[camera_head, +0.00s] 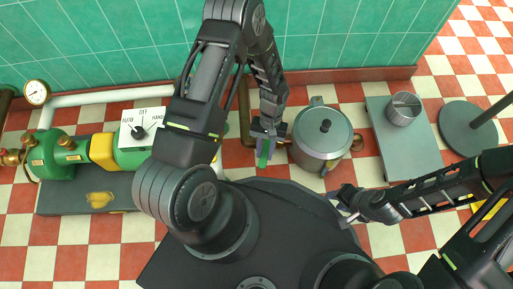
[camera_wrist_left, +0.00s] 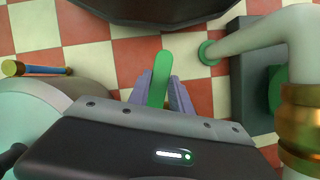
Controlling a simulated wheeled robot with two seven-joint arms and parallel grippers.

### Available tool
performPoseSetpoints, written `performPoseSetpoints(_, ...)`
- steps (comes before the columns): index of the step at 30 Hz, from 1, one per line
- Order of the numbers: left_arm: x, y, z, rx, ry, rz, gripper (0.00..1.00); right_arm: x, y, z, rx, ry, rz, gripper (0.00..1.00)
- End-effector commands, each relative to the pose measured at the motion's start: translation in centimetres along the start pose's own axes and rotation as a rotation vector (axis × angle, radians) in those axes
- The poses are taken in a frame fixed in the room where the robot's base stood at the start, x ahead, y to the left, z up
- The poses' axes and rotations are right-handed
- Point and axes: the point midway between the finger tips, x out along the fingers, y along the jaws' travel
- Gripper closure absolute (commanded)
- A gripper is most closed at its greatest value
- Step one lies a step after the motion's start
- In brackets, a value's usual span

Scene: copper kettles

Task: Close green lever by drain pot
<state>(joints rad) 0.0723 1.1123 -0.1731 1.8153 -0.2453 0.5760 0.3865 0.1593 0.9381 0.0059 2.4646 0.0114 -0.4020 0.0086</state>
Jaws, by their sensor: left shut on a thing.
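The green lever (camera_head: 263,157) is beside the grey lidded pot (camera_head: 310,117), on its left. My left gripper (camera_head: 265,147) is shut on the green lever. In the left wrist view the green lever (camera_wrist_left: 159,78) stands between the two purplish-grey fingers, with its tip free beyond them. The lever's base is hidden by the gripper body. My right gripper (camera_head: 343,206) is empty below and right of the pot, with its fingers apart.
A copper pipe (camera_head: 246,112) runs close to the left gripper. A green pump (camera_head: 55,153) and a switch box (camera_head: 141,127) stand at left. A metal cup (camera_head: 403,108) sits on a grey platform (camera_head: 390,150) at right. My dark base fills the lower middle.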

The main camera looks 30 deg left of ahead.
Motion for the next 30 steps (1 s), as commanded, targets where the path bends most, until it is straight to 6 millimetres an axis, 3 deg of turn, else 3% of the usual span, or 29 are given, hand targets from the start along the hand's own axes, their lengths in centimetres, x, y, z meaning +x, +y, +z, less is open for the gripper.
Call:
performPoseSetpoints(12, -0.3, 2.8, -0.5, -0.250, 0.003, 0.105, 1.00, -0.4, -0.1, 0.0, 0.000, -0.002, 0.000, 0.64)
performPoseSetpoints(30, -0.3, 3.3, -0.7, -0.313, 0.003, 0.131, 1.00, -0.5, -0.1, 0.0, 0.000, -0.002, 0.000, 0.64)
